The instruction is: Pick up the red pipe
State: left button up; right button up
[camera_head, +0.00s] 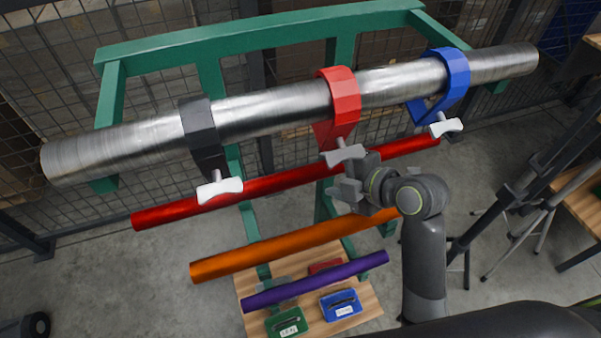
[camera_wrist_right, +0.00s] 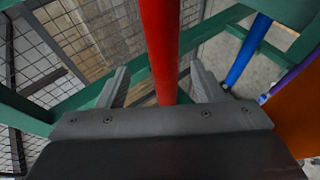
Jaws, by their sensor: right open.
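The red pipe (camera_head: 270,184) lies across the green rack below the thick metal pipe, sloping up to the right in the head view. My right gripper (camera_head: 345,188) is at the red pipe, right of its middle. In the right wrist view the red pipe (camera_wrist_right: 161,45) runs between the two spread fingers of my right gripper (camera_wrist_right: 158,88), with gaps on both sides. Whether it touches the palm is hidden. My left gripper is in neither view.
A thick metal pipe (camera_head: 270,112) with black (camera_head: 203,135), red (camera_head: 338,100) and blue (camera_head: 452,80) clamps hangs above. An orange pipe (camera_head: 270,252) and a purple pipe (camera_head: 315,281) lie below. Small boxes (camera_head: 341,305) sit on a wooden shelf (camera_head: 368,303). Wire mesh stands behind.

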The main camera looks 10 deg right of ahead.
aim_at(320, 173)
jog(key=p+x, duration=0.1)
jog(key=x, duration=0.3)
jog(key=shift+s+d+f, duration=0.1)
jog(key=shift+f, duration=0.05)
jog(key=shift+w+a+f+p, duration=0.25)
jog(key=shift+w+f+p, duration=0.05)
jog(key=shift+w+f, duration=0.05)
jog(key=shift+c, duration=0.4)
jog(key=shift+r, duration=0.1)
grip_shut()
